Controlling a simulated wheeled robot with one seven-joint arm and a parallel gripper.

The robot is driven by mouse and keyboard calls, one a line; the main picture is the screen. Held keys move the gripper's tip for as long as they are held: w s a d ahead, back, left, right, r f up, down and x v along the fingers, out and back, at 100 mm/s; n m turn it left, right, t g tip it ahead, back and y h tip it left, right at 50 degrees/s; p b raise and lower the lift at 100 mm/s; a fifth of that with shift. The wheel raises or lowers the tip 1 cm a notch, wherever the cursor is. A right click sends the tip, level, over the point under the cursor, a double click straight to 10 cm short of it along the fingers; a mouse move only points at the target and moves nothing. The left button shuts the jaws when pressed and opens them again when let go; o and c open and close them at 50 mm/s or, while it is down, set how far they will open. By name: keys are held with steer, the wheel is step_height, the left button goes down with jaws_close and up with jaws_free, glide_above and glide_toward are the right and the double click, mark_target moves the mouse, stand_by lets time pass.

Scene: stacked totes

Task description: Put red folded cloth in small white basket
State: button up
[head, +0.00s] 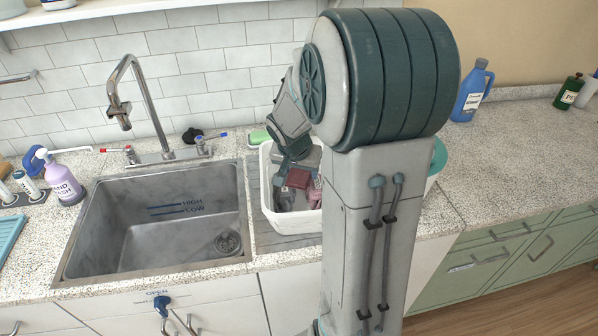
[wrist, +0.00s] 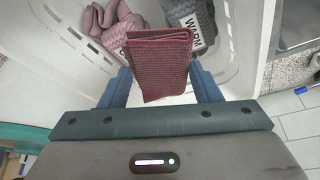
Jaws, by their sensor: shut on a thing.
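The red folded cloth (wrist: 160,65) is dark red and waffle-textured, and it stands between my gripper's blue fingers in the wrist view. My gripper (wrist: 160,90) is shut on it. The cloth also shows in the head view (head: 297,179), just below my gripper (head: 293,160). The small white basket (head: 272,205) stands on the counter right of the sink, and the cloth is over its opening. The basket's slotted wall (wrist: 60,60) shows in the wrist view. My arm hides the basket's right side in the head view.
Inside the basket lie a pink cloth (wrist: 113,22) and a grey cloth (wrist: 190,15) with a label. The sink (head: 155,225) is to the left with its tall faucet (head: 145,105). A green sponge (head: 259,136) lies behind the basket. A blue jug (head: 472,92) stands at the right.

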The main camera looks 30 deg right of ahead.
steer(key=shift+f, duration=0.85)
steer(key=shift+f+b, duration=0.3)
steer(key=shift+b, duration=0.2)
steer(key=shift+f+b, duration=0.25)
steer(key=shift+b, duration=0.15)
steer(key=o, duration=0.9)
steer(key=shift+o, duration=0.2)
steer(key=shift+r, duration=0.2)
